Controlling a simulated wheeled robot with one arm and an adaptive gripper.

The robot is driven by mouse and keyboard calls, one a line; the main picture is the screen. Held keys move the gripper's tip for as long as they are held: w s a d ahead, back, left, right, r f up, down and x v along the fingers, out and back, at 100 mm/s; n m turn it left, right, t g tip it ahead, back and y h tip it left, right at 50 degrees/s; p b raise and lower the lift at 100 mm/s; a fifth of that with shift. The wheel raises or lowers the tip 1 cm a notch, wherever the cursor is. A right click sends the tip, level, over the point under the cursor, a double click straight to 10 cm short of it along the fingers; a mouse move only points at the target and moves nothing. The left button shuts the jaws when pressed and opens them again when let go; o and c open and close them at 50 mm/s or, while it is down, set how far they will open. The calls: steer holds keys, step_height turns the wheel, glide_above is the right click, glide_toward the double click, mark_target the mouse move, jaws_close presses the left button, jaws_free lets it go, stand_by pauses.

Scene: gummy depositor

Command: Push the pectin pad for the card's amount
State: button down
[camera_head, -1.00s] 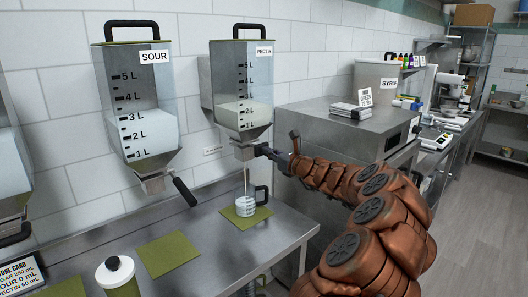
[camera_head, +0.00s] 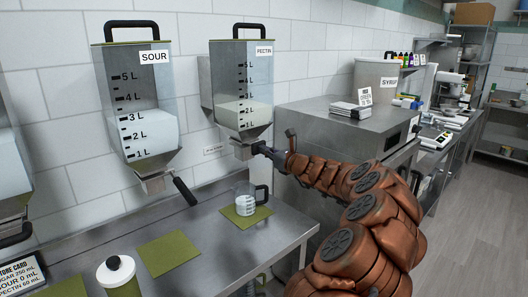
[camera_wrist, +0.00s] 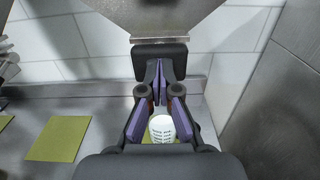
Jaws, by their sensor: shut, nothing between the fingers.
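The pectin dispenser (camera_head: 242,90) hangs on the wall, labelled PECTIN, with pale contents near the 2 L mark. Its dark pad (camera_head: 258,148) sits at the front of the outlet; the pad also shows in the wrist view (camera_wrist: 160,60). My gripper (camera_head: 270,153) is shut and empty, its purple fingers (camera_wrist: 161,84) close at the pad; I cannot tell whether they touch it. A clear measuring jug (camera_head: 243,202) stands upright under the outlet on a green mat (camera_head: 262,214). No stream shows now. The card (camera_head: 22,275) reads pectin 60 mL, sour 0 mL.
The sour dispenser (camera_head: 140,100) with its dark lever (camera_head: 185,191) is to the left. A steel cabinet (camera_head: 340,120) stands close on the right.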

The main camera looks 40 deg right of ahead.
steer(key=shift+s, duration=0.1)
steer(key=shift+s+a, duration=0.1)
steer(key=shift+s, duration=1.15)
steer(key=shift+w+p, duration=0.55)
steer(key=shift+w, duration=0.9)
steer(key=shift+s, duration=0.1)
steer(key=shift+s+f, duration=0.1)
steer(key=shift+s, duration=1.25)
